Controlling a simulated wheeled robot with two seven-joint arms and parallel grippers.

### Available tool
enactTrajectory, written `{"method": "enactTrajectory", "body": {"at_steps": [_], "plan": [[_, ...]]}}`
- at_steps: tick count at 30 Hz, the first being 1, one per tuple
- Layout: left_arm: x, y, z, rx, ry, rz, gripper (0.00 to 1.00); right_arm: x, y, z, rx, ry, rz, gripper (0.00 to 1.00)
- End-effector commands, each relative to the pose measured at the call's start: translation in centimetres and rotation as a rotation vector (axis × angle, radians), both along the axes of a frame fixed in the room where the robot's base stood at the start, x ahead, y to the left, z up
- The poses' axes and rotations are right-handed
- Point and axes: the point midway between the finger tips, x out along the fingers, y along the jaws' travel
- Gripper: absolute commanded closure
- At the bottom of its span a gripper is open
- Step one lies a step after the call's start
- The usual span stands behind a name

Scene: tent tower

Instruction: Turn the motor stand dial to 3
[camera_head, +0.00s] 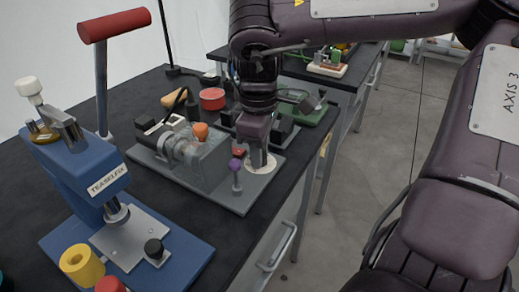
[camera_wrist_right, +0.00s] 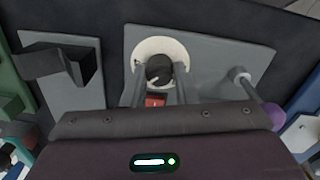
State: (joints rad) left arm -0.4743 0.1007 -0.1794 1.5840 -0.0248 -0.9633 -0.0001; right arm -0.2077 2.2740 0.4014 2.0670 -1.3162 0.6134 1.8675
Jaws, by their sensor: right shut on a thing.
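The motor stand (camera_head: 207,170) is a grey plate with a motor under a clear housing, in the middle of the head view. Its dial, a dark knob (camera_wrist_right: 159,67) on a white disc (camera_head: 260,170), is at the plate's right end. My right gripper (camera_head: 260,156) points down at the dial. In the right wrist view its two fingers (camera_wrist_right: 160,80) stand either side of the knob, shut on it. A pale pointer line shows on the knob. The scale marks are too small to read. My left gripper is not in view.
A red switch (camera_wrist_right: 155,100) and a purple-topped lever (camera_head: 236,172) sit close to the dial on the same plate. A blue press with a red handle (camera_head: 115,25) stands at left. A green device (camera_head: 305,107) is behind.

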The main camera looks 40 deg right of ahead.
Motion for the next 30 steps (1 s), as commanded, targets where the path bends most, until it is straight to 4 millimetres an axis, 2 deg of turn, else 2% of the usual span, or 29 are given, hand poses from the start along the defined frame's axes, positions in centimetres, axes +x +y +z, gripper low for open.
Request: {"method": "enactTrajectory", "body": {"at_steps": [16, 17, 21, 30], "plan": [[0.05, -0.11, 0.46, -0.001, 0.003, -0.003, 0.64, 0.14, -0.05, 0.18, -0.002, -0.006, -0.027, 0.96], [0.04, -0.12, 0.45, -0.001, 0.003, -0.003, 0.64, 0.14, -0.05, 0.18, -0.002, -0.006, -0.027, 0.72], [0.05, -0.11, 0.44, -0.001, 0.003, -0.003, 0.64, 0.1, -0.04, 0.14, -0.001, -0.004, -0.026, 0.54], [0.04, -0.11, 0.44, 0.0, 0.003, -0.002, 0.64, 0.06, -0.02, 0.16, -0.001, -0.002, -0.025, 0.52]]}}
